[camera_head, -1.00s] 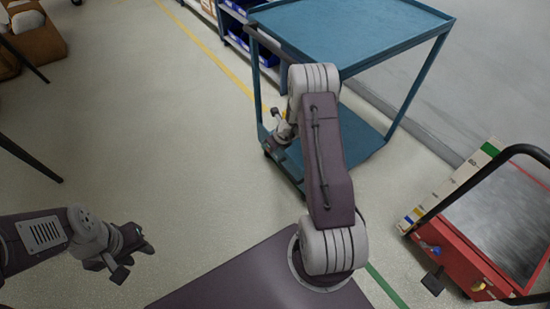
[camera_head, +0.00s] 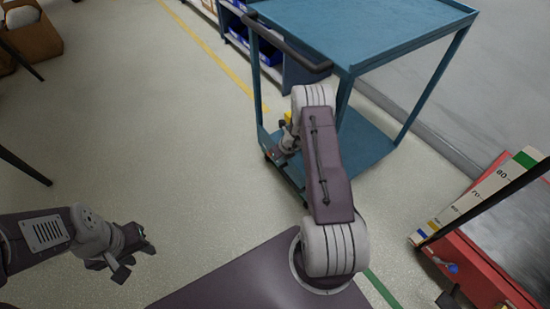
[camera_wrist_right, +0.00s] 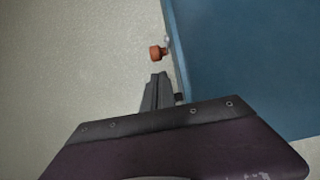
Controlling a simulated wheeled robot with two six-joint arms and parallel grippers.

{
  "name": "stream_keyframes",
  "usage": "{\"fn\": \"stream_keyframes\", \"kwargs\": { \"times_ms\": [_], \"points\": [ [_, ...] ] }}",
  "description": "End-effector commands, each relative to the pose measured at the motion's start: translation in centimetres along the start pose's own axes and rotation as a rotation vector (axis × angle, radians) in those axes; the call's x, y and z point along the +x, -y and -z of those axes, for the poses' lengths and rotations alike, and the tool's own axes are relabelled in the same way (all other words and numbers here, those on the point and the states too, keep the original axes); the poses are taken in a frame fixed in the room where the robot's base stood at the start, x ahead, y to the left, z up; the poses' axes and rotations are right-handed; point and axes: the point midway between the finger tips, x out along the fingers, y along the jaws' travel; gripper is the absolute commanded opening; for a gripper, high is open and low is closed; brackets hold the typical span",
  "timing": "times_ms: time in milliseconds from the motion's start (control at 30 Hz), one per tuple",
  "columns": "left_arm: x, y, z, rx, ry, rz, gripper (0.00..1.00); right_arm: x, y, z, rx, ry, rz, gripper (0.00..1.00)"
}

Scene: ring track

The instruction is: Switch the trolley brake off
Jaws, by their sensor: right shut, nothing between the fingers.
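The blue trolley (camera_head: 350,45) stands ahead, with a dark handle bar (camera_head: 290,50) on its near left side and a lower shelf (camera_head: 365,140). My right arm reaches to its lower left corner. My right gripper (camera_wrist_right: 157,76) is shut and empty in the right wrist view, beside the blue shelf edge (camera_wrist_right: 180,60). An orange-brown knob (camera_wrist_right: 157,53) sticks out at that edge, just beyond the fingertips, with a small gap. I cannot tell whether it is the brake. My left gripper (camera_head: 138,246) is at the lower left, clear of the trolley; its opening is unclear.
A red cart (camera_head: 470,265) with a dark top stands at the right, a coloured scale board (camera_head: 480,195) along its edge. Shelves with blue bins (camera_head: 235,22) are behind the trolley. Open floor (camera_head: 150,130) lies to the left.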

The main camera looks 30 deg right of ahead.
Motion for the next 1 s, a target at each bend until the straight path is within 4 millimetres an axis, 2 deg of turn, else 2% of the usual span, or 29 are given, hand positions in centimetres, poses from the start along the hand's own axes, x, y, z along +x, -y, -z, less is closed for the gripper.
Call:
{"fn": "stream_keyframes", "kwargs": {
  "times_ms": [100, 300, 1000],
  "points": [
    [0.2, 0.0, 0.0, 0.0, 0.0, 0.0, 0.37, 2.3, -0.1, 0.1, -0.002, -0.001, -0.001, 0.0],
    [0.5, 0.0, -0.1, 0.0, 0.0, 0.0, 0.37, 4.4, 0.0, 0.0, -0.001, 0.0, 0.0, 0.0],
    [0.4, 0.0, 0.0, 0.0, 0.0, 0.0, 0.37, 4.3, 0.0, -0.2, 0.0, 0.0, 0.0, 0.0]
  ]
}}
